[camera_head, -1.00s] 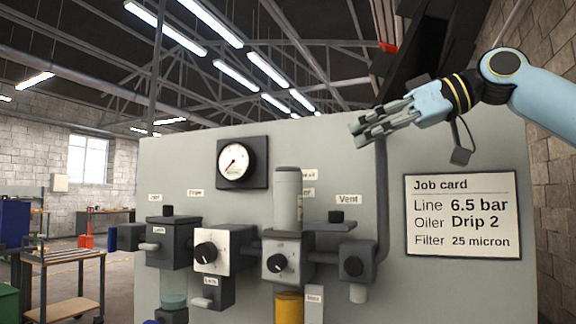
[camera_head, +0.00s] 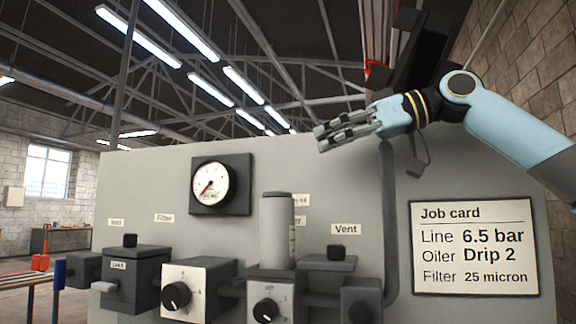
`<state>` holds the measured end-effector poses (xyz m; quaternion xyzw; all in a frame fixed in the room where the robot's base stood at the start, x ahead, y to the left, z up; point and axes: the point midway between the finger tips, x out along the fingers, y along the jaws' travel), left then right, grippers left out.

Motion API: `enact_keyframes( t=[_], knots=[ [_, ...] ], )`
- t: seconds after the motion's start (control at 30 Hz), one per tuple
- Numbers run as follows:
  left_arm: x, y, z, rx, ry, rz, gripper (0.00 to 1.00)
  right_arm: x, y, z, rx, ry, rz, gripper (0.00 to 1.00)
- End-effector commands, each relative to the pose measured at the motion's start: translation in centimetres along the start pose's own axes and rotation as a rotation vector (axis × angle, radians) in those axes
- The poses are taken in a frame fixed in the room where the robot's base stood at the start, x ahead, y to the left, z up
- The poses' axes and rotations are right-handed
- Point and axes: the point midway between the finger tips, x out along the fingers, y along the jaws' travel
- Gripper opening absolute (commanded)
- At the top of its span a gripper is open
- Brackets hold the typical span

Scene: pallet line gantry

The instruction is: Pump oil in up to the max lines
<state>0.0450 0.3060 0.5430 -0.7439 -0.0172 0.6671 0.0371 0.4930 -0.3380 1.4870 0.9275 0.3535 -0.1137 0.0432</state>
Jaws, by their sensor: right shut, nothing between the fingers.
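A grey panel (camera_head: 130,190) carries the air units in the camera_head view. A pale grey upright cylinder (camera_head: 277,232) stands on the oiler block (camera_head: 268,305), which has a black knob. The lower part of this block and any oil bowl or max lines are out of the frame. My right gripper (camera_head: 322,137) is shut and empty. It is above and to the right of the cylinder, near the panel's top edge, and apart from the cylinder. My left gripper is not in view.
A round gauge (camera_head: 211,181) is on the panel. A job card (camera_head: 474,246) reads Line 6.5 bar, Oiler Drip 2, Filter 25 micron. A Vent label (camera_head: 345,229) is above the right-hand valve (camera_head: 335,259). A grey pipe (camera_head: 389,225) runs up the panel.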

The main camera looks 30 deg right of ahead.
Motion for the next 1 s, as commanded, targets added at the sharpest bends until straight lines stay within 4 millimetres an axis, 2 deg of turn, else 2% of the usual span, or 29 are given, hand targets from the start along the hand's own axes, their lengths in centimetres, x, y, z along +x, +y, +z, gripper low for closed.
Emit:
enact_keyframes(
  t=[0.03, 0.13, 0.47, 0.53, 0.7, 1.0],
  knots=[
    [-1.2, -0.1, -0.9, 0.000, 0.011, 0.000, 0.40, 0.8, -0.2, -0.7, 0.002, 0.005, -0.007, 0.00],
    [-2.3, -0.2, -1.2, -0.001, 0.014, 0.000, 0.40, 2.4, -0.2, -0.7, 0.002, 0.006, -0.007, 0.00],
    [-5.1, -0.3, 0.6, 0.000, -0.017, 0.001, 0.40, 8.0, -0.2, -0.5, 0.003, 0.004, -0.005, 0.00],
    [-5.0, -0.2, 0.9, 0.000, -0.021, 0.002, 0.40, 8.2, 0.0, 1.3, 0.003, -0.006, 0.000, 0.00],
    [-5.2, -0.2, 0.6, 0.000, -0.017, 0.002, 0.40, 8.7, 0.0, 3.2, 0.002, -0.003, 0.000, 0.00],
    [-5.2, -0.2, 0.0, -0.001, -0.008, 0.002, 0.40, 8.8, 0.0, 3.9, -0.001, 0.000, 0.000, 0.00]
  ],
)
